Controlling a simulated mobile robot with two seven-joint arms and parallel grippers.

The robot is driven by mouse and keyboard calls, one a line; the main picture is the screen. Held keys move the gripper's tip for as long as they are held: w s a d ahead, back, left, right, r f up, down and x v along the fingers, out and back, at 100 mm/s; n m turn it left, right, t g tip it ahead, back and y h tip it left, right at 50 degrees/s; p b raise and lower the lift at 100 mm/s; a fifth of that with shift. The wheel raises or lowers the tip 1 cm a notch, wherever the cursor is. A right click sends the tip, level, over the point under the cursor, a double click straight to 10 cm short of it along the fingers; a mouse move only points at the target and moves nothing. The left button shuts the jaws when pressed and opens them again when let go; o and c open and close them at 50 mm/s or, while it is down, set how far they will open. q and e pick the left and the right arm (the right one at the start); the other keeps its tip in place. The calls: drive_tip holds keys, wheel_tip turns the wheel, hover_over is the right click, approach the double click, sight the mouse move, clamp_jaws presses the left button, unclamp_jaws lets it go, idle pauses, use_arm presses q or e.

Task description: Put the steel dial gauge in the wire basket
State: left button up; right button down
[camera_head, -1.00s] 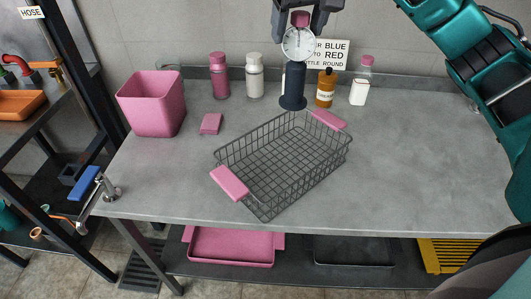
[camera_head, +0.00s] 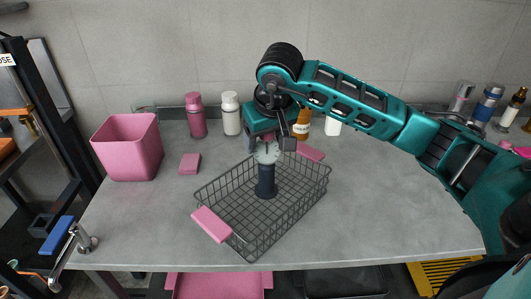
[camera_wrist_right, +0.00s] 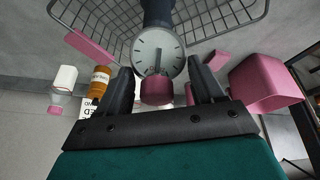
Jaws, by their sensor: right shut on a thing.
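The dial gauge (camera_head: 266,180) has a round white face, a dark blue stem and base, and a pink part at its top. It is upright within the wire basket's outline in the head view; I cannot tell whether its base touches the basket floor. The wire basket (camera_head: 222,196) is dark mesh with two pink handles and stands on the grey table. My right gripper (camera_head: 268,142) is shut on the gauge near its top. The wrist view shows the gauge's dial (camera_wrist_right: 158,52) and pink part between my fingers. My left gripper is not in view.
A pink bin (camera_head: 128,148) and a small pink block (camera_head: 190,164) are left of the basket. A pink bottle (camera_head: 195,115), a white bottle (camera_head: 231,113) and an amber bottle (camera_head: 302,124) stand behind.

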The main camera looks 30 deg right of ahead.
sight(266, 148)
drive_tip(key=shift+f, duration=2.1)
drive_tip(key=shift+c, duration=0.7)
unclamp_jaws()
drive_tip(key=shift+r, duration=0.2)
drive_tip(key=v, duration=1.2)
drive_tip(key=shift+s+f, duration=0.15)
drive_tip(key=shift+f, duration=0.05)
